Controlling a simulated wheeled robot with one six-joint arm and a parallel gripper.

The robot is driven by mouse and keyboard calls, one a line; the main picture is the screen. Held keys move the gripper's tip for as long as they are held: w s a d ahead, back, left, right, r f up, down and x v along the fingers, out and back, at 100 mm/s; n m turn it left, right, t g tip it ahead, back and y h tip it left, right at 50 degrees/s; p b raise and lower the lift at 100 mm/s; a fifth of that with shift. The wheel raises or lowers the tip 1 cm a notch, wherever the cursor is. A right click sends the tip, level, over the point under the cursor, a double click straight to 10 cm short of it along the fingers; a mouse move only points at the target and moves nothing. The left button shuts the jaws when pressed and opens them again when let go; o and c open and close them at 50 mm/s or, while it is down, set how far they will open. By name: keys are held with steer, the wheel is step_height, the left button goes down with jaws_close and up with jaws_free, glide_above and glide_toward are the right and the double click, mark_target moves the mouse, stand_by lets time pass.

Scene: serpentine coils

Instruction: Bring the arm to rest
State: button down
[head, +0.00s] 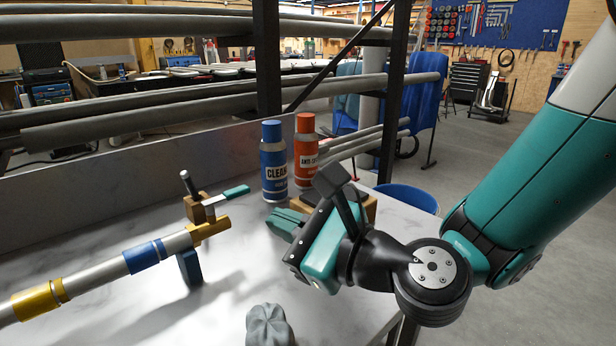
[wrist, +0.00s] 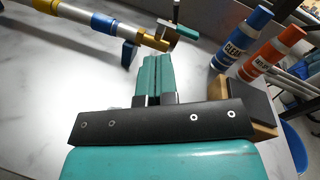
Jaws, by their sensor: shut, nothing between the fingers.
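My gripper (head: 288,222) is above the white marbled table (head: 100,220), at the table's right part in the head view. In the wrist view its two teal fingers (wrist: 158,72) lie side by side, shut and with nothing between them. The fingers point toward the pipe's valve end and touch nothing that I can see. My arm comes in from the upper right of the head view.
A pipe with blue and gold bands (head: 142,257) and a teal-handled valve (head: 205,203) lies to the left. A blue bottle (head: 273,165) and an orange bottle (head: 306,150) stand behind my gripper, near a wooden block (wrist: 262,118). A grey lumpy object (head: 268,326) is in front.

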steer(key=s+r+n+g+p, duration=0.2)
steer(key=s+r+n+g, duration=0.25)
steer(key=n, duration=0.65)
steer(key=s+d+n+g+h+p, duration=0.2)
steer(key=s+d+n+h, duration=0.2)
steer(key=d+n, duration=0.3)
steer(key=s+d+n+g+h+p, duration=0.3)
steer(key=s+d+n+h, duration=0.2)
steer(key=d+n, duration=0.3)
steer(key=d+h, duration=0.1)
steer(key=d, duration=0.2)
steer(key=shift+r+n, duration=0.3)
steer(key=shift+g, duration=0.25)
